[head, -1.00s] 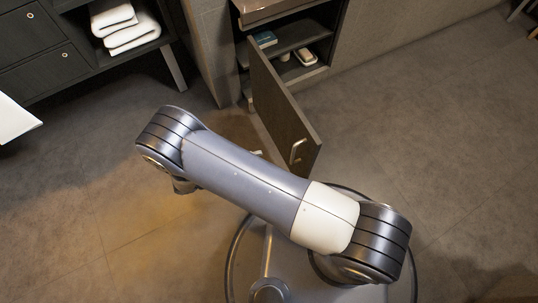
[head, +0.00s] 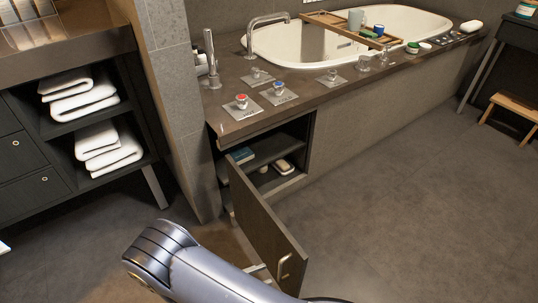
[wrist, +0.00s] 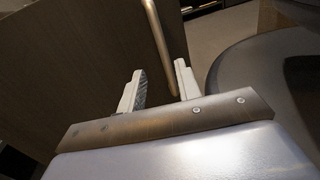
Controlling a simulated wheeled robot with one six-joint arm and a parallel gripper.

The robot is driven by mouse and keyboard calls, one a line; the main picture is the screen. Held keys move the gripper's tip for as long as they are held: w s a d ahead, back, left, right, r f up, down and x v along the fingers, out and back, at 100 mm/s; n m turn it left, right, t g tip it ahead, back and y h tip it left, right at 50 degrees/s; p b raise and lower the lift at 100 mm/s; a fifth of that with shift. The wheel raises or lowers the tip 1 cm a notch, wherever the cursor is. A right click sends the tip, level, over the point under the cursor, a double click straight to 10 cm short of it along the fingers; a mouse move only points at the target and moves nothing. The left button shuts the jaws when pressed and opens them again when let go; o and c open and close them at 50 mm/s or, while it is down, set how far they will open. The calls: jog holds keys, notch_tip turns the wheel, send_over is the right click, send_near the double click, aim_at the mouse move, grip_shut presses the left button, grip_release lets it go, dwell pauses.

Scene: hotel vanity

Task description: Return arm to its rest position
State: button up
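My arm rises from the bottom of the head view, bent at a rounded grey joint below the open cabinet door (head: 262,222). In the head view the handle (head: 284,266) is on the door's outer edge.
The open cabinet (head: 290,150) under the tub deck (head: 330,88) holds a blue box and a soap-like item. Left stands a dark vanity (head: 36,160) with folded white towels (head: 104,148). The floor (head: 410,190) to the right is clear. A wooden stool (head: 512,112) stands far right.

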aim_at(290, 265)
jog(key=x, duration=0.4)
jog(key=shift+b, duration=0.3)
jog(key=shift+w+d, duration=0.15)
jog(key=shift+d, duration=0.3)
